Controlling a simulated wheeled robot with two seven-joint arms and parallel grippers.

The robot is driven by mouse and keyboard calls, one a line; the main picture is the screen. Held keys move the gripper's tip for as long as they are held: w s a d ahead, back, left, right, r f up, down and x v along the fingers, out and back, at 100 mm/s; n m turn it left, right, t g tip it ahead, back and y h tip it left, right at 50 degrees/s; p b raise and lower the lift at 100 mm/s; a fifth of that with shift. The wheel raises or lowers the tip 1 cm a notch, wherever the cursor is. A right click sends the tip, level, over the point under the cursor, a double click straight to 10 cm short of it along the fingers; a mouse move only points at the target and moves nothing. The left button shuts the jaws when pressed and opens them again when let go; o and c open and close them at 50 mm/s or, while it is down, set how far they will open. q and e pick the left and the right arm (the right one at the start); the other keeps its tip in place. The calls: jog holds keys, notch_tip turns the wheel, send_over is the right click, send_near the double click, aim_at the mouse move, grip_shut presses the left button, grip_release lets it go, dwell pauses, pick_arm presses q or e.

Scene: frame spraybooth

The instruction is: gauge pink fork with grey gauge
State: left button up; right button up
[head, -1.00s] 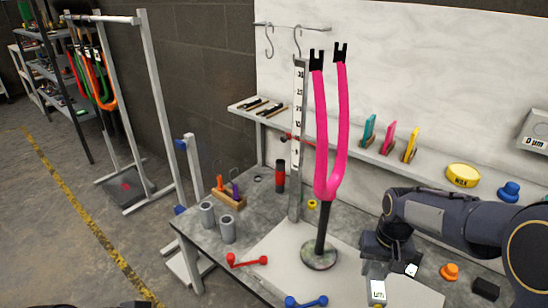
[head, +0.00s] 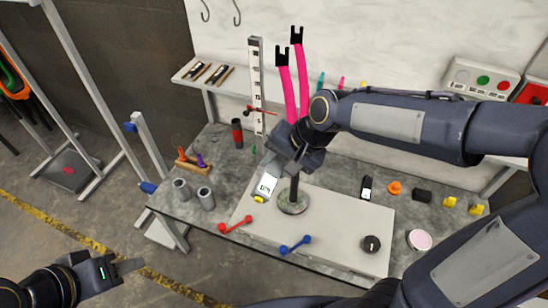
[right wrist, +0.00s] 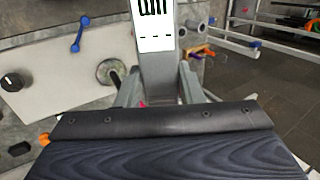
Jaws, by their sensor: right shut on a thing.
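The pink fork (head: 303,80) stands upright, tines up with black tips, on a black stem over a round base (head: 293,205). My right arm hides its lower part in the head view. My right gripper (head: 276,172) is shut on the grey gauge (head: 265,187), left of the stem and above the bench. In the right wrist view, the gauge (right wrist: 156,45) shows its white display with dashes, close to the stand base (right wrist: 110,72). I see no clear contact between gauge and fork. My left gripper (head: 125,267) is low at the left, off the bench; its opening is unclear.
A red double-ended gauge (head: 235,227) and a blue one (head: 295,245) lie in front of the stand. Two grey cylinders (head: 205,198) stand at left. A black knob (head: 371,243) and an orange knob (head: 394,188) are at right. A ruler post (head: 256,85) rises behind.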

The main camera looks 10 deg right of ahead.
jog(key=shift+w+d, duration=0.75)
jog(key=shift+w, duration=0.35)
jog(key=shift+w+d, duration=0.7)
jog(key=shift+w, duration=0.35)
jog(key=shift+w+d, duration=0.45)
jog(key=shift+w, duration=0.3)
dwell(0.5)
dwell(0.6)
jog(key=shift+s+a+p, duration=0.15)
jog(key=shift+s+a, duration=0.6)
jog(key=shift+s, duration=0.35)
jog(key=shift+s+a+p, duration=0.2)
jog(key=shift+s+a, duration=0.5)
jog(key=shift+s, duration=0.45)
jog(key=shift+s+a+p, duration=0.15)
jog(key=shift+s+a, duration=0.6)
jog(key=shift+s, duration=0.35)
